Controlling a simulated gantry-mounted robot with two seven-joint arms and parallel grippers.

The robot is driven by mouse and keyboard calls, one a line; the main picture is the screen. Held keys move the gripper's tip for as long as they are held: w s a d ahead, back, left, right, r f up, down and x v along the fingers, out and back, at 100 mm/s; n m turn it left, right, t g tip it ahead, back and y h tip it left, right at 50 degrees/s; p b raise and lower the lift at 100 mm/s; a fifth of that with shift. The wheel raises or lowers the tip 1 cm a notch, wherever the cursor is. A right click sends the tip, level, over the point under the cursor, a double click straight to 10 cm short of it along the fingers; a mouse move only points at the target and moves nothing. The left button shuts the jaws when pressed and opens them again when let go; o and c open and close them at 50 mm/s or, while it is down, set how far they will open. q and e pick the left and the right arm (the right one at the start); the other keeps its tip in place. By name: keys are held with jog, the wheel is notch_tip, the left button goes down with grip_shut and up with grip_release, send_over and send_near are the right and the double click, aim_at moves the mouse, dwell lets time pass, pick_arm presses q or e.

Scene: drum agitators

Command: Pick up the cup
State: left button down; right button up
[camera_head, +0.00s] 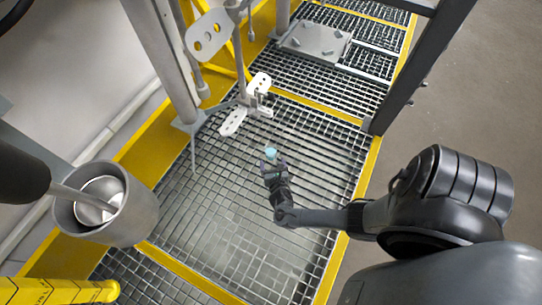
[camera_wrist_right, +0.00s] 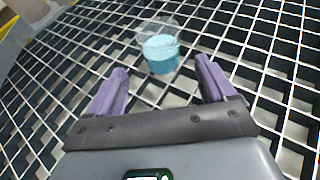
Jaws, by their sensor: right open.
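The cup (camera_wrist_right: 161,52) is clear, with light blue liquid in it. In the right wrist view it is at the top centre, in line with the gap between my fingers and mostly beyond their tips. In the head view the cup (camera_head: 270,153) is a small pale blue spot at the end of my right gripper (camera_head: 268,166), which partly hides it. In the right wrist view my right gripper (camera_wrist_right: 161,66) is open, with one purple finger on each side of the gap and nothing held. My left gripper is not in view.
Below is a metal grating (camera_head: 210,225) with yellow edge beams. Left of the gripper hang agitator shafts with white perforated paddles (camera_head: 234,120). A grey pot (camera_head: 140,218) with a rod in it is at the left. A dark post (camera_head: 410,75) stands at the upper right.

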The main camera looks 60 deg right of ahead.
aim_at(272, 158)
jog(key=shift+w+d+f, duration=0.15)
jog(key=shift+w+d, duration=0.05)
jog(key=shift+d, duration=0.1)
jog(key=shift+w+d+f+b, duration=0.3)
jog(key=shift+d+f+b, duration=0.1)
jog(key=shift+b, duration=0.5)
jog(key=b+x, duration=0.2)
jog(key=shift+w+d+f+b, duration=0.1)
jog(key=shift+d+f+b, duration=0.1)
jog(key=shift+d+b, duration=0.1)
jog(key=shift+w+d, duration=0.35)
jog(key=shift+d, duration=0.05)
jog(key=shift+a, duration=0.1)
jog(key=c, duration=1.1)
jog(key=shift+c, duration=0.3)
jog(key=shift+r, duration=0.2)
